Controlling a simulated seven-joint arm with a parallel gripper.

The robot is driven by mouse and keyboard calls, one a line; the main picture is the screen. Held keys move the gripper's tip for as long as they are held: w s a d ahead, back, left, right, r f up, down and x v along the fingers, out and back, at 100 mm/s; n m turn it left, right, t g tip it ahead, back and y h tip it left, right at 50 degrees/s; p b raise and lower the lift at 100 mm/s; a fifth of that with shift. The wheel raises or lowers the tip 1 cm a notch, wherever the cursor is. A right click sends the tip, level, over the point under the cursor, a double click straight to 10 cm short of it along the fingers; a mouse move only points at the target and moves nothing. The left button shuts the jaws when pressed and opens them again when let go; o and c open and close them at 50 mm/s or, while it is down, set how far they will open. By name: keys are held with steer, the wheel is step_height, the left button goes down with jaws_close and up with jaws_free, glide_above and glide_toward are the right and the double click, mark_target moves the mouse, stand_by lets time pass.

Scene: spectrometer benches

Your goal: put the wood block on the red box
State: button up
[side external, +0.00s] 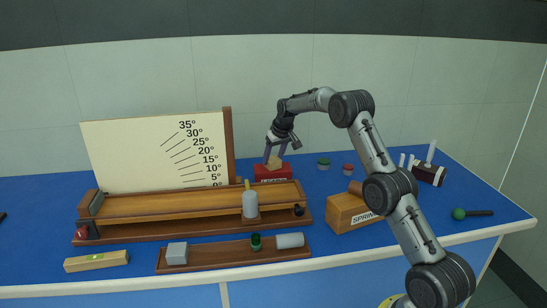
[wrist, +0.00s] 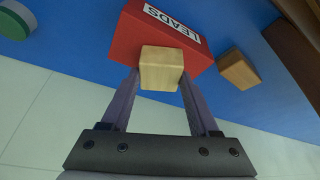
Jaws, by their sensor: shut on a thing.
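The wood block (wrist: 161,68) is pale and held between the two fingertips of my gripper (wrist: 158,80) in the wrist view. The red box (wrist: 150,32) carries a white "LEADS" label and lies behind the block there. In the side view the block (side external: 274,163) appears at the top of the red box (side external: 272,173), with my gripper (side external: 275,154) above it, pointing down. I cannot tell whether the block touches the box. A second wooden block (wrist: 238,69) lies on the blue bench beside the red box in the wrist view.
A tall angle-scale board (side external: 155,152) and a wooden bench rail (side external: 180,212) stand left of and in front of the red box. A wooden "SPRINGS" box (side external: 352,213) is to the right. Green (side external: 324,162) and red (side external: 348,168) round items lie right of the red box.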

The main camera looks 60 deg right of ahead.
steer(key=o, duration=1.4)
steer(key=shift+f, duration=0.1)
steer(key=shift+c, duration=0.2)
steer(key=v, duration=1.2)
steer(key=s+a+r+n, duration=0.1)
steer(key=s+a+r, duration=0.3)
steer(key=a, duration=0.2)
steer(key=s+a+r, duration=0.3)
steer(key=a+r, duration=0.1)
steer(key=a, duration=0.2)
steer(key=s+a+r+n+t, duration=0.1)
steer(key=s+a+r, duration=0.1)
steer(key=s+a, duration=0.7)
steer(key=s+a+f, duration=0.2)
steer(key=s+a, duration=0.1)
steer(key=s, duration=0.4)
steer(key=s+a+f+n+y, duration=0.1)
steer(key=s+a+f, duration=0.1)
steer(key=s, duration=0.5)
steer(key=s+a+f+n, duration=0.1)
steer(key=s+a+f, duration=0.2)
steer(key=s, duration=0.4)
steer(key=shift+s+a+f+y, duration=0.2)
steer(key=shift+a+f+y, duration=0.1)
steer(key=shift+a+y, duration=0.1)
